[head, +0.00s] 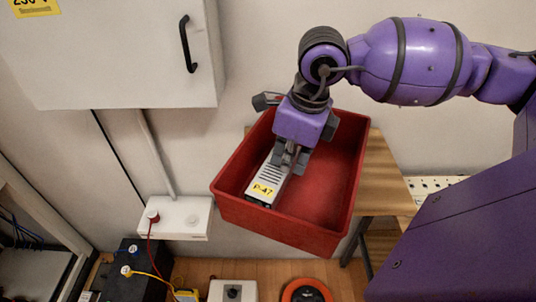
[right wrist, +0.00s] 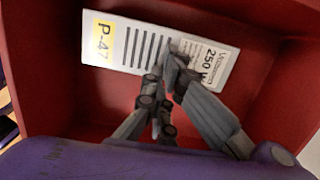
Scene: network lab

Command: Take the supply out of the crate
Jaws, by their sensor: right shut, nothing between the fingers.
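The supply (head: 268,182) is a light grey box with a yellow P-47 label, lying inside the red crate (head: 275,226) on its left side. In the right wrist view the supply (right wrist: 135,48) also shows dark vent slots and a white 250 W label, and lies along a wall of the crate (right wrist: 45,22). My right gripper (head: 288,163) reaches down into the crate over the supply's far part. Its fingers are shut with nothing between them; in the right wrist view the fingertips (right wrist: 172,68) overlap the supply's edge. Whether they touch it is unclear. My left gripper is out of view.
The crate rests on a wooden table (head: 378,180). A white wall cabinet (head: 110,50) with a black handle hangs at upper left. A white box (head: 178,216) with a red plug and a black unit (head: 130,268) with cables stand at lower left. The crate's right half is empty.

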